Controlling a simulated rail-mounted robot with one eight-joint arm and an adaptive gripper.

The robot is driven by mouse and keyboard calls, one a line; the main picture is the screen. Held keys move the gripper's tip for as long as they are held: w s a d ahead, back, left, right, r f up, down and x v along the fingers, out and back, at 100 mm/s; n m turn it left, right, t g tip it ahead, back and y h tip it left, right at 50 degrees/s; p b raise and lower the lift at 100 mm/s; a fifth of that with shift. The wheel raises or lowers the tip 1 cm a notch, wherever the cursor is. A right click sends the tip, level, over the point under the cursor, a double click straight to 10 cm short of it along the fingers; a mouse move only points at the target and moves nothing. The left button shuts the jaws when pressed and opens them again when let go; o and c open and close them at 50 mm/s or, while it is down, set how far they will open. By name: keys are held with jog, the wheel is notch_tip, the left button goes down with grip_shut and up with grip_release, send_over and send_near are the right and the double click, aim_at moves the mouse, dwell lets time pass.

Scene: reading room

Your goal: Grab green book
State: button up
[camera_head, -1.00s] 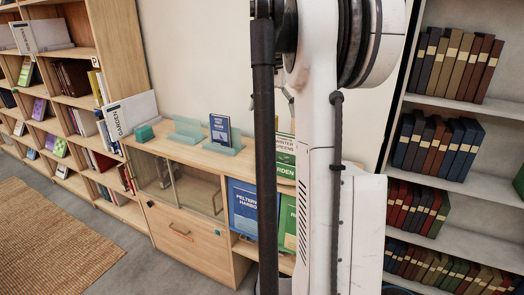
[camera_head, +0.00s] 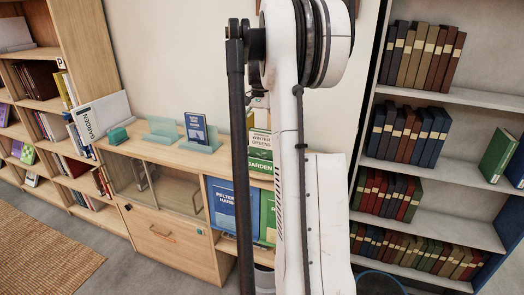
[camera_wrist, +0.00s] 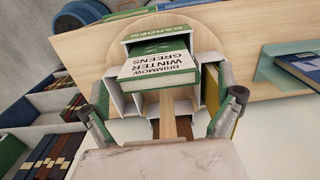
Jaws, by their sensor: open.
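In the wrist view, a white-and-green book (camera_wrist: 158,65) titled "Brimmow Winter Greens" sits in a small white rack above a green "Garden" label. The head view shows it (camera_head: 258,141) beside my arm, partly hidden. My gripper (camera_wrist: 164,88) is open, its fingers at either side of the rack, apart from each other with nothing held. In the head view my arm mostly hides the gripper. Another green book (camera_head: 498,155) stands on the right shelf. A further green cover (camera_head: 267,218) shows beside a blue book (camera_head: 225,204) in the cabinet front.
In the wrist view, a green-and-yellow item (camera_wrist: 212,90) stands close to the right finger.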

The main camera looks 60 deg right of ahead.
aim_at(262, 139)
jog(key=shift+s+d+f+p, duration=0.1)
jog(key=shift+d+f+p, duration=0.1)
jog(key=shift+f, duration=1.05)
jog(key=shift+d+f+p, duration=0.15)
jog(key=shift+f+p, duration=0.05)
jog(key=shift+f, duration=1.05)
jog(key=c, duration=1.1)
jog(key=shift+c, duration=0.2)
